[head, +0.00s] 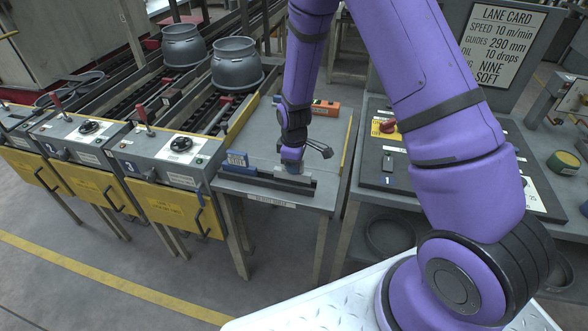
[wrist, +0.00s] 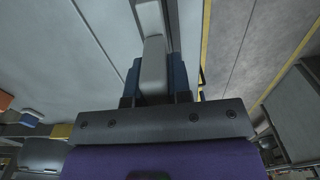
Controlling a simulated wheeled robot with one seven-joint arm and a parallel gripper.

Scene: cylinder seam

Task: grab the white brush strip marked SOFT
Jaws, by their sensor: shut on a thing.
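My gripper (head: 291,168) is low over the front of a grey table (head: 300,140) in the head view, at a long dark rack (head: 262,183) along its front edge. In the wrist view its two blue fingers (wrist: 155,85) are shut on a pale, whitish strip (wrist: 154,62) that runs away from the camera between them. No marking on this strip can be read. In the head view the gripper and arm largely hide it, and I cannot tell whether it is clear of the rack.
A blue block (head: 237,158) stands at the rack's left end. An orange block (head: 325,108) lies at the table's back. A lane card sign (head: 496,45) stands at the back right. Yellow-fronted machines (head: 165,208) stand to the left.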

